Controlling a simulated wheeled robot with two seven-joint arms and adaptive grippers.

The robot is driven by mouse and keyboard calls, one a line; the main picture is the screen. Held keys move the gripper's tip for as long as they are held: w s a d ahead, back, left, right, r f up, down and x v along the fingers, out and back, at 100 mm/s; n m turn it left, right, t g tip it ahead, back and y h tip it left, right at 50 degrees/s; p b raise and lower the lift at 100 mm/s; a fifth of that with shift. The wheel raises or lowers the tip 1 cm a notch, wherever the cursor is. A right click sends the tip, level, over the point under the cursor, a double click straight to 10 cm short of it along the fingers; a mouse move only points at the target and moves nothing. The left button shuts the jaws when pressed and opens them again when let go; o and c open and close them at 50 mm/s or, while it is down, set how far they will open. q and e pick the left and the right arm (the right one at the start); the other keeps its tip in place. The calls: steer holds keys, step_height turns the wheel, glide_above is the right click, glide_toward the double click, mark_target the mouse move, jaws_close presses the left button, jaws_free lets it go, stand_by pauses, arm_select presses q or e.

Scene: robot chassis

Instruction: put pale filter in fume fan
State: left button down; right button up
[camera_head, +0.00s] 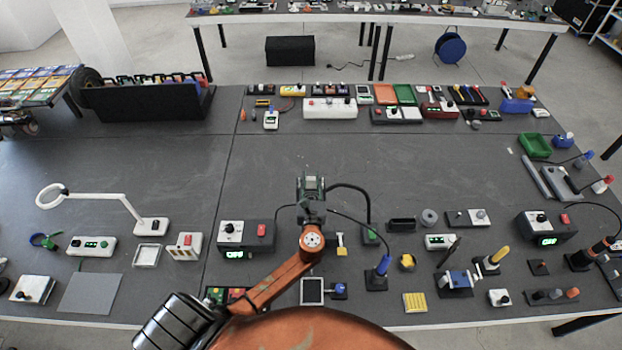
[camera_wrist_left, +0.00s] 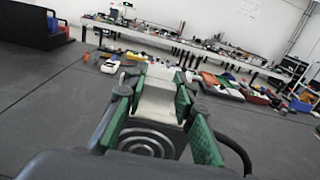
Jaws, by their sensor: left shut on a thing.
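My left gripper (camera_head: 311,186) is above the middle of the dark table, reaching away from me. In the left wrist view, its green-padded fingers (camera_wrist_left: 160,112) are shut on a pale, whitish piece (camera_wrist_left: 158,102), which I take to be the pale filter. Dark concentric rings (camera_wrist_left: 146,143) show below that piece; I cannot tell whether they belong to it. The piece is hardly visible in the head view. I cannot pick out the fume fan for certain; a dark square with a pale rim (camera_head: 312,290) lies near the front edge. My right gripper is not in view.
A dark box with a red button (camera_head: 246,235) stands left of my arm. A blue-topped stand (camera_head: 382,266) and several small devices line the front right. A white ring lamp (camera_head: 92,196) stands at left. The middle of the table (camera_head: 400,160) is clear.

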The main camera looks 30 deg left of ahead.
arm_select(q)
steer(key=shift+f+b, duration=0.35)
steer(key=shift+f, duration=0.15)
steer(key=c, duration=1.5)
jaws_free()
steer(key=v, duration=1.2)
steer(key=shift+s, duration=0.1)
steer(key=shift+s+a, duration=0.1)
